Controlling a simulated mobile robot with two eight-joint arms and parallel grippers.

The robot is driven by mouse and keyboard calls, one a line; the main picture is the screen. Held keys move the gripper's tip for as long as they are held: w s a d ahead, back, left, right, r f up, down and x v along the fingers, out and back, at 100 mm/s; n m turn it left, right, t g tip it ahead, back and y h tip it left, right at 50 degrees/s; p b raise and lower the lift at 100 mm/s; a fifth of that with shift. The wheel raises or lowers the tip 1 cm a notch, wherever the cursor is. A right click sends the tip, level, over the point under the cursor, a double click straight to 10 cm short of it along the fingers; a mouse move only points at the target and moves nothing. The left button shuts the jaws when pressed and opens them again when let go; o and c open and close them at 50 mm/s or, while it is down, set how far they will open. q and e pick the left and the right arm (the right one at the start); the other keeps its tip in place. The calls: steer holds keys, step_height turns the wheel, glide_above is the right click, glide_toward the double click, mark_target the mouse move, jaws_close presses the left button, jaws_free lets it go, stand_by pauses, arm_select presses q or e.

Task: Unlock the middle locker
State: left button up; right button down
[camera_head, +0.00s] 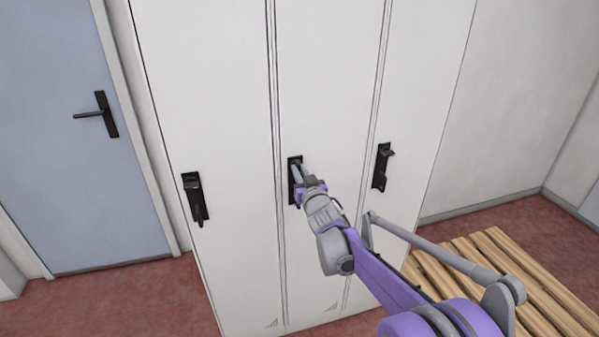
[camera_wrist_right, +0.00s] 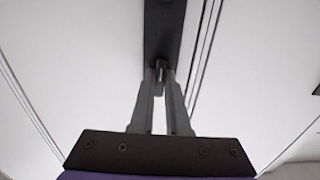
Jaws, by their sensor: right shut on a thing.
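Three white locker doors stand side by side, and the middle locker (camera_head: 325,90) has a black latch plate (camera_head: 291,165) at mid height. My right gripper (camera_head: 298,172) is at this latch, and its arm hides the lower part of the plate in the head view. In the right wrist view, my right gripper's fingers (camera_wrist_right: 160,82) are shut on a small dark latch part (camera_wrist_right: 160,72) at the lower end of the black plate (camera_wrist_right: 164,30). How far the latch is turned cannot be told. My left gripper is not in view.
The left locker has a black latch (camera_head: 195,198) with its lever hanging down. The right locker's latch (camera_head: 381,167) has its lever sticking out at the top. A wooden slatted bench (camera_head: 545,290) is at lower right; a blue door (camera_head: 65,150) is at left.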

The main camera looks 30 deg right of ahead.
steer(key=c, duration=0.9)
jaws_free()
steer(key=shift+s, duration=0.1)
steer(key=v, duration=1)
steer(key=shift+s, duration=0.3)
